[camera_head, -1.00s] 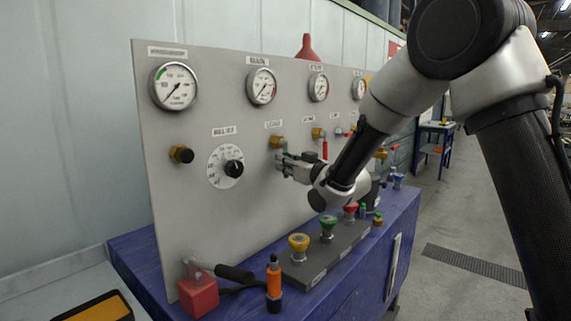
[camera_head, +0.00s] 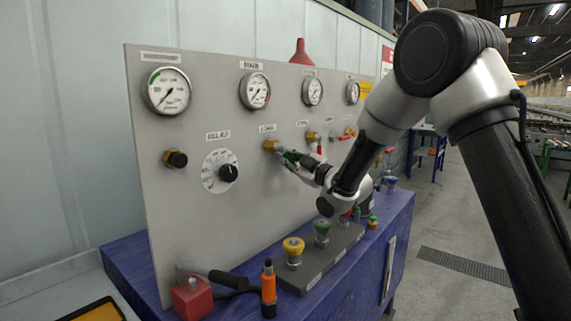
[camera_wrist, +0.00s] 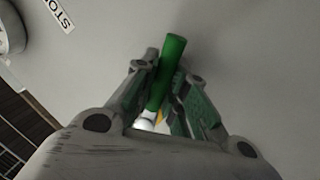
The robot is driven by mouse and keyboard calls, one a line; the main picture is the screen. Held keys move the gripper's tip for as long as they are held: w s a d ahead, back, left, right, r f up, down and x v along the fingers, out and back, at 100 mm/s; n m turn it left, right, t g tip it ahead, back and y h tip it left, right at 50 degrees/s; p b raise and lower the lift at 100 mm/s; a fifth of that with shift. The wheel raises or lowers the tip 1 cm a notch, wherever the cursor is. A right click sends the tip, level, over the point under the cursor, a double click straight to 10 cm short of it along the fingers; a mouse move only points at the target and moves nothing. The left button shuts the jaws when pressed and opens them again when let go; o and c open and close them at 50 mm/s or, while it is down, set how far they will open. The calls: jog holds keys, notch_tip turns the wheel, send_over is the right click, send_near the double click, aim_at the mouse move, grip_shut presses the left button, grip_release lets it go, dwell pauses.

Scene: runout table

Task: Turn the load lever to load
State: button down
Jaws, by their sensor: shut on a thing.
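The load valve (camera_head: 270,145) is a brass fitting on the grey panel, under a small label that seems to read LOAD (camera_head: 267,128). Its green lever (camera_wrist: 165,72) shows between the fingers in the wrist view. In the head view, a bit of green shows at my gripper (camera_head: 290,157), just right of and below the brass fitting. In the wrist view, my gripper (camera_wrist: 163,88) is shut on the green lever, with one finger on each side. The fingers hide part of the lever.
A relief dial (camera_head: 221,171) and gauges (camera_head: 254,91) are on the panel (camera_head: 185,225). A neighbouring valve (camera_head: 312,136) is close on the right.

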jog(key=n, duration=0.1)
jog(key=r+n, duration=0.1)
jog(key=n, duration=0.1)
jog(key=w+d+n+y, duration=0.1)
jog(key=n, duration=0.1)
jog(key=shift+r+g, duration=0.3)
jog(key=shift+r, duration=0.1)
jog(key=shift+w+r+n+g+y, duration=0.15)
jog(key=shift+r+n+y, duration=0.2)
jog(key=shift+n, duration=0.65)
jog(key=shift+r+n+g+y, duration=0.15)
jog(key=shift+r+n, duration=0.25)
jog(key=shift+n, duration=0.6)
jog(key=shift+w+r+n+g+y, duration=0.15)
jog(key=shift+r+n, duration=0.25)
jog(key=shift+n, duration=0.6)
jog(key=shift+s, duration=0.1)
jog(key=c, duration=1.4)
grip_release()
jog(key=shift+c, duration=0.2)
jog(key=v, duration=1.2)
